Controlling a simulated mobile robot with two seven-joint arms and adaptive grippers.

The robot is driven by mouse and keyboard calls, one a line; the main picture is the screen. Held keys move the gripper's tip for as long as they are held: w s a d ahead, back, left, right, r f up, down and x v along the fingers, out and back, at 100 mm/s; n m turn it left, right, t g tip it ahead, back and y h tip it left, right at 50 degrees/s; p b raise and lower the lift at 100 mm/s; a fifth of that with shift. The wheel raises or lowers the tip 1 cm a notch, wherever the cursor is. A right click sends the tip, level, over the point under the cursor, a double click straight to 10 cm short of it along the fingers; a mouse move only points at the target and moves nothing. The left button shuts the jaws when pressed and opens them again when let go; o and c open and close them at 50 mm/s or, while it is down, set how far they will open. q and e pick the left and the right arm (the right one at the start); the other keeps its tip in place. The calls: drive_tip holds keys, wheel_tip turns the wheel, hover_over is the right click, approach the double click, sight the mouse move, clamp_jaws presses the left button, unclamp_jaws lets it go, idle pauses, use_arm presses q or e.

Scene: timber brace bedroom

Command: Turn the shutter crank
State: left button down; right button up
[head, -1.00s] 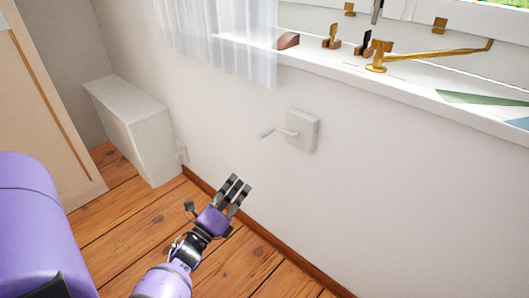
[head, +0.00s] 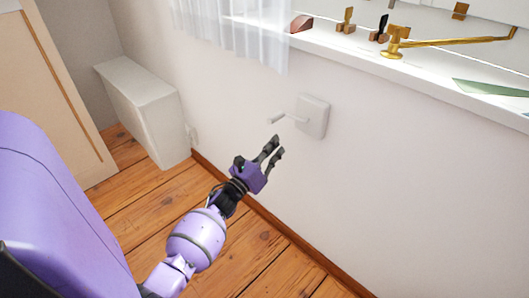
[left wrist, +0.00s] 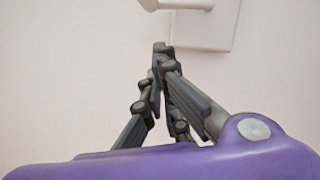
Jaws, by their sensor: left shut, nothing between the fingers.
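The shutter crank (head: 312,117) is a white square plate on the wall under the window sill. Its short white handle (head: 277,118) sticks out to the left. In the left wrist view part of the plate (left wrist: 215,28) and the handle (left wrist: 178,4) show at the top edge, beyond the fingertips. My left gripper (head: 276,145) is just below the handle in the head view, apart from it. Its fingers come together in the left wrist view (left wrist: 163,52), shut and empty. My right gripper is not in view.
A white box-like cabinet (head: 148,115) stands against the wall at left, with a wooden door or panel (head: 55,105) beside it. The window sill (head: 440,88) above holds small objects and a brass window stay (head: 450,42). A white curtain (head: 235,38) hangs above the crank.

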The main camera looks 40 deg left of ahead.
use_arm(q)
drive_tip(key=r, duration=0.1)
drive_tip(key=a+r, duration=0.1)
drive_tip(key=r, duration=0.1)
drive_tip(key=shift+s+r+p, duration=0.1)
drive_tip(key=shift+s+p, duration=0.05)
drive_tip(key=shift+p, duration=0.2)
drive_tip(key=shift+a, duration=0.1)
drive_tip(key=shift+a+r+m+b, duration=0.25)
drive_tip(key=shift+r+m, duration=0.2)
drive_tip(key=shift+m, duration=0.05)
drive_tip(key=shift+a+r+m+b, duration=0.2)
drive_tip(key=shift+r+m, duration=0.25)
drive_tip(key=shift+m, duration=0.05)
